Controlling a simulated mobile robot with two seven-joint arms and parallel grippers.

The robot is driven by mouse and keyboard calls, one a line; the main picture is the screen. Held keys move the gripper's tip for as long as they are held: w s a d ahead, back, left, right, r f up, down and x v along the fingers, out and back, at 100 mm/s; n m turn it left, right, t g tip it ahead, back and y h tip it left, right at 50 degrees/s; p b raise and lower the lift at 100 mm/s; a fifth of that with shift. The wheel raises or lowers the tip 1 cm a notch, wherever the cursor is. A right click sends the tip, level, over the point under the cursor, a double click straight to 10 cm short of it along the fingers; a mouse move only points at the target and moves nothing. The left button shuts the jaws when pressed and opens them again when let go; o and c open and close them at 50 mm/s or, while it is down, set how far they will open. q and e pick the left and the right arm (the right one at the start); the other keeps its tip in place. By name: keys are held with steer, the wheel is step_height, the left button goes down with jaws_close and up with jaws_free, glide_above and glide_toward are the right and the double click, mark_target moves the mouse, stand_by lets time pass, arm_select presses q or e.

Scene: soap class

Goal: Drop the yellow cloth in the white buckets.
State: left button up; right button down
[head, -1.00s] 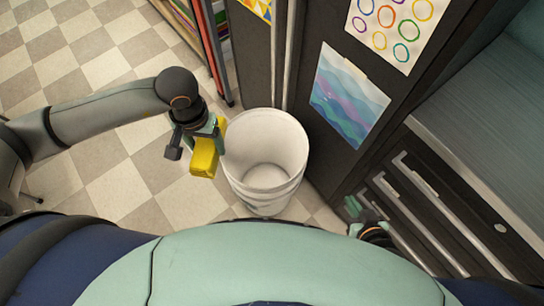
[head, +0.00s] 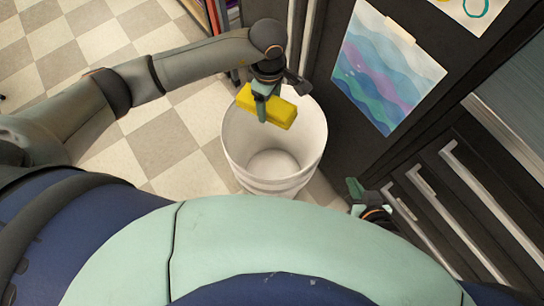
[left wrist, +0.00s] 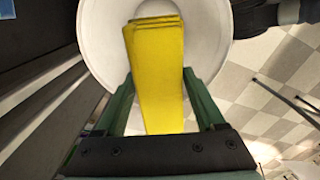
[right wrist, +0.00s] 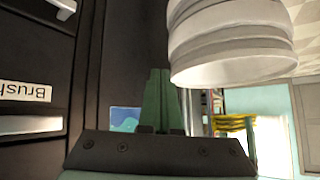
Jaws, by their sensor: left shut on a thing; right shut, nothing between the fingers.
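The yellow cloth (head: 272,108) is a folded block held by my left gripper (head: 264,100), which is shut on it. In the head view the cloth is over the far part of the opening of the white bucket (head: 250,178). The left wrist view shows the cloth (left wrist: 157,70) between the fingers, with the round bucket (left wrist: 105,40) behind it. The bucket stands on the floor, and no thing shows on the visible part of its bottom. My right gripper (head: 357,198) is shut and empty, to the right of the bucket; its closed fingers (right wrist: 161,100) show in the right wrist view.
A dark cabinet with a wavy painting (head: 387,65) stands right of the bucket, close to it. Drawers with long metal handles (head: 490,200) are at the right. The checkered floor (head: 180,135) is open to the left. A shelf (head: 215,15) stands at the back.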

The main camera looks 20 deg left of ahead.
arm_select(q)
steer(key=shift+f+b, duration=0.3)
steer(key=shift+f, duration=0.2)
step_height(320, 180, down, 5)
steer(key=b, duration=0.3)
steer(key=o, duration=1.1)
steer(key=shift+o, duration=1)
step_height(320, 180, up, 13)
steer(key=shift+f+p, duration=0.2)
steer(key=shift+p, duration=0.5)
